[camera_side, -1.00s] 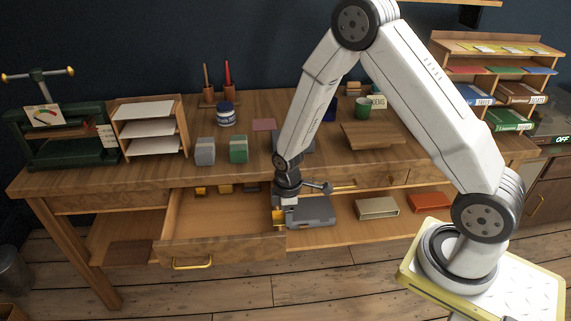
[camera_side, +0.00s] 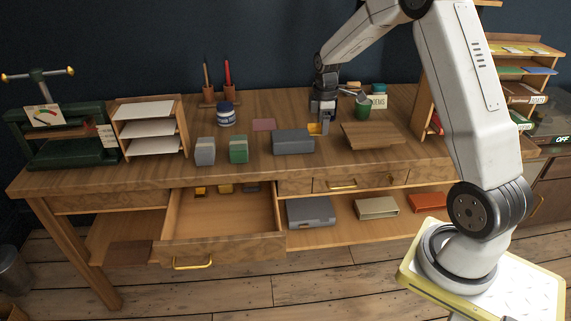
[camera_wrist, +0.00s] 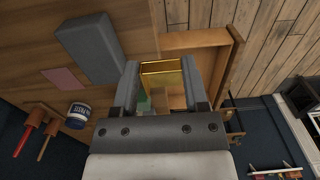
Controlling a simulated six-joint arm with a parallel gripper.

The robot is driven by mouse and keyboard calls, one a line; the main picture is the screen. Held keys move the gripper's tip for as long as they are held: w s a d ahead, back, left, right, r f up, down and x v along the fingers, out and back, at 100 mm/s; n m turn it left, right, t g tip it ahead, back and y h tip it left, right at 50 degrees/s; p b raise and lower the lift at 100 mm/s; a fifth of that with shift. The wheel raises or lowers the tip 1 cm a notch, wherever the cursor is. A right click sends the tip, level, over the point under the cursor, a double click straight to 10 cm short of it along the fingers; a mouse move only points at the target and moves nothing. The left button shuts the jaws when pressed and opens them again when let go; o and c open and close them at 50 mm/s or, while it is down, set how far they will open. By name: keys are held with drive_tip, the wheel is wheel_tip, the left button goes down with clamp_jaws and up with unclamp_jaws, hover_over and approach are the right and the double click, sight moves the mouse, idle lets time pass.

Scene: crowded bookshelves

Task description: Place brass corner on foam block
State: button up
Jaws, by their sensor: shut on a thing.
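My gripper (camera_side: 322,126) is above the back middle of the bench, shut on the brass corner (camera_side: 314,128). In the wrist view the shiny brass corner (camera_wrist: 163,74) sits between the two grey fingers (camera_wrist: 162,88). A long dark-grey block (camera_side: 293,141), which looks like the foam block, lies on the bench top just left of and in front of my gripper. It also shows in the wrist view (camera_wrist: 92,48), to the upper left of the fingers. The brass corner is apart from this block, with nothing on the block's top.
A tilted wooden board (camera_side: 372,136) and a green cup (camera_side: 362,111) stand right of the gripper. Grey (camera_side: 205,151) and green (camera_side: 238,150) blocks and a blue-white jar (camera_side: 226,114) stand left. The open drawer (camera_side: 222,244) holds small brass pieces at its back.

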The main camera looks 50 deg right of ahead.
drive_tip(key=s+d+r, duration=0.1)
drive_tip(key=d+r, duration=0.3)
drive_tip(key=shift+s+d, duration=0.2)
drive_tip(key=shift+w+f, duration=0.1)
drive_tip(key=w+d+f, duration=0.2)
drive_tip(key=w+f, duration=0.1)
drive_tip(key=w+d+f, duration=0.2)
drive_tip(key=w, duration=0.2)
drive_tip(key=w+d+f, duration=0.2)
drive_tip(key=w+f, duration=0.1)
drive_tip(key=w, duration=0.1)
drive_tip(key=shift+f, duration=0.3)
drive_tip(key=shift+w+d+f, duration=0.15)
drive_tip(key=shift+w+f, duration=0.3)
drive_tip(key=shift+f, duration=0.15)
drive_tip(key=shift+w+d+f, duration=0.1)
drive_tip(key=shift+w+f, duration=0.05)
drive_tip(key=shift+f, duration=1.45)
